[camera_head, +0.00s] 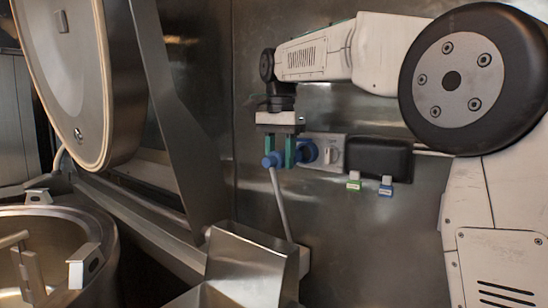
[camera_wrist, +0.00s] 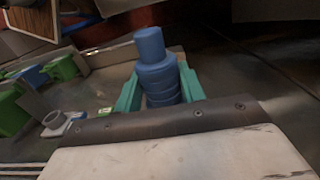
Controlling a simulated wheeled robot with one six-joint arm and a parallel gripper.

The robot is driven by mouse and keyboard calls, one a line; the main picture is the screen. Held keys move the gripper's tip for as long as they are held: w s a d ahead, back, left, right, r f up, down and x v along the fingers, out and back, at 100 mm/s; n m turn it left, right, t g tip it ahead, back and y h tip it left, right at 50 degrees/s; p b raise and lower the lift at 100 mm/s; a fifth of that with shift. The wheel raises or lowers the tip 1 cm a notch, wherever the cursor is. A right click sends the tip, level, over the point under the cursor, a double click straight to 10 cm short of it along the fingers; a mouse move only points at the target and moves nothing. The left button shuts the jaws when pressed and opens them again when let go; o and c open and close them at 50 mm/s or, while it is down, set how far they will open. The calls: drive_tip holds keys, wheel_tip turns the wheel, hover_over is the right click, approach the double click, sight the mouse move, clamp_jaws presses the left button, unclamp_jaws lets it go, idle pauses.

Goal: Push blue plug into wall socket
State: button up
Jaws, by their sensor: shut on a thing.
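My gripper (camera_head: 280,151) has teal fingers and is shut on the blue plug (camera_head: 271,160) in front of the metal wall. A grey cable (camera_head: 281,200) hangs down from the plug. The blue wall socket (camera_head: 307,151) is just right of the fingers, on a grey panel. The plug points towards it, but a finger covers part of the gap, so I cannot tell whether they touch. In the wrist view, the blue plug (camera_wrist: 160,82) stands between the teal fingers of my gripper (camera_wrist: 158,90).
A grey rotary switch (camera_head: 328,154) and a black box (camera_head: 378,157) with green and blue tags sit right of the socket. A steel chute (camera_head: 245,262) stands below. The kettle (camera_head: 50,222) and its raised lid (camera_head: 65,70) are on the left.

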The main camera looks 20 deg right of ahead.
sight(297, 151)
drive_tip(key=shift+w+d, duration=0.45)
drive_tip(key=shift+d, duration=0.2)
drive_tip(key=shift+w+d, duration=0.4)
drive_tip(key=shift+d, duration=0.25)
drive_tip(key=shift+w+d, duration=0.15)
drive_tip(key=shift+w+d, duration=0.45)
drive_tip(key=shift+d, duration=0.2)
drive_tip(key=shift+w+d, duration=0.45)
drive_tip(key=shift+d, duration=0.15)
drive_tip(key=shift+w+d, duration=0.15)
drive_tip(key=shift+d, duration=0.1)
drive_tip(key=o, duration=1.6)
drive_tip(key=shift+c, duration=0.2)
drive_tip(key=shift+r, duration=0.1)
wheel_tip(297, 151, up, 7)
